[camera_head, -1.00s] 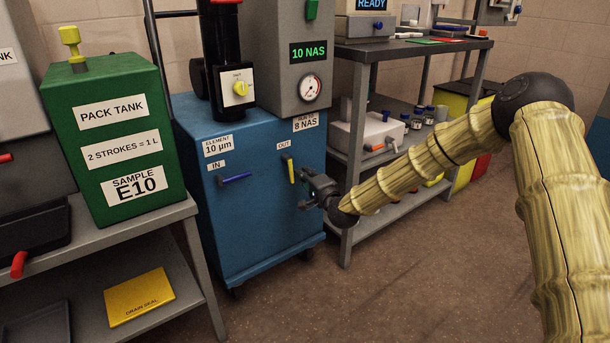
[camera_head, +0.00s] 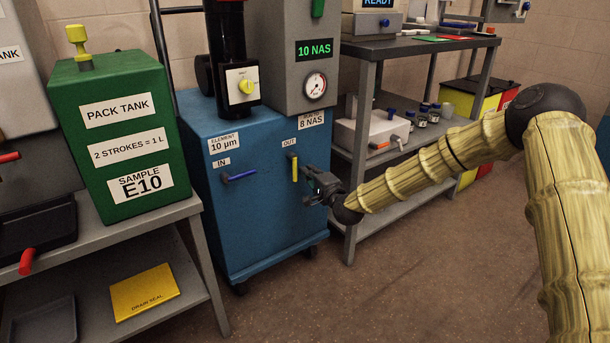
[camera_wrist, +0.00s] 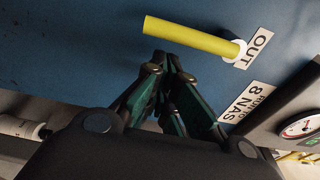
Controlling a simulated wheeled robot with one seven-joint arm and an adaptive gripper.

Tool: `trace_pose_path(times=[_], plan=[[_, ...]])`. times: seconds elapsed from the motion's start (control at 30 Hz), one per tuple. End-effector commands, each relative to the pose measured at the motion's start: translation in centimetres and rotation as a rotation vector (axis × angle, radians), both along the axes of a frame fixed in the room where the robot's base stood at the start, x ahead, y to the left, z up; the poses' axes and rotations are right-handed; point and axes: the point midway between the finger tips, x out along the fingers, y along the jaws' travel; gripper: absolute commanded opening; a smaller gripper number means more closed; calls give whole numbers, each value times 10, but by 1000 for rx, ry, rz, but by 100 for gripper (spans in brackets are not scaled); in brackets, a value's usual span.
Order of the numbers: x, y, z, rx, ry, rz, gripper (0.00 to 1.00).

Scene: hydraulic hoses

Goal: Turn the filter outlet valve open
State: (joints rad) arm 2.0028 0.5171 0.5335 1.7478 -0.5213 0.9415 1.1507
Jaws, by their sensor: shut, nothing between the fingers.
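The filter outlet valve has a yellow lever (camera_head: 295,169) under the OUT label on the front of the blue filter cabinet (camera_head: 262,222). The lever hangs about straight down in the head view. In the wrist view the yellow lever (camera_wrist: 195,36) runs left from its white pivot beside the OUT label. My gripper (camera_head: 308,183) is just right of the lever in the head view. In the wrist view my gripper's fingertips (camera_wrist: 168,62) are shut and empty, close beside the lever's middle. I cannot tell whether they touch it.
A blue lever (camera_head: 240,176) under the IN label lies nearly level, left of the yellow one. A gauge (camera_head: 316,86) sits above. A grey shelf bench (camera_head: 385,213) stands close to the right, behind my arm. The green pack tank (camera_head: 112,130) stands at left.

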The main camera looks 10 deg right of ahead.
Motion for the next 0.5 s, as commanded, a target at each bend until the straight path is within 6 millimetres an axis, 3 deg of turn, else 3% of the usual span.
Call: trace_pose_path(times=[0.13,0.5], plan=[[8,-20,-1,2,-1,-9,0],[-41,-30,2,2,2,-2,0]])
